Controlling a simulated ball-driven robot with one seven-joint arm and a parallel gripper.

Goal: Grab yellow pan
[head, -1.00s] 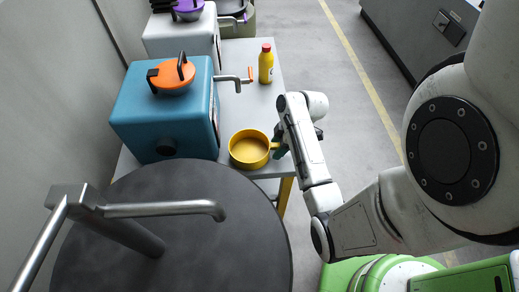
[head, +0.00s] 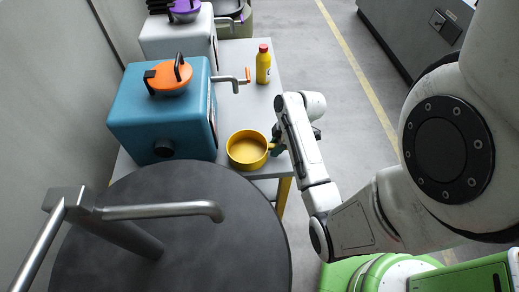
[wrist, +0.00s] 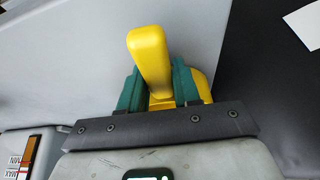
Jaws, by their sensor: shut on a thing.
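Part of the yellow pan also shows behind the right finger. I cannot tell whether the pan rests on the table or is slightly raised.
A blue box (head: 135,115) with an orange lid (head: 170,78) and a metal spout stands left of the pan. A yellow bottle (head: 263,66) stands behind it. A dark round drum top (head: 200,250) with a metal pipe is in front.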

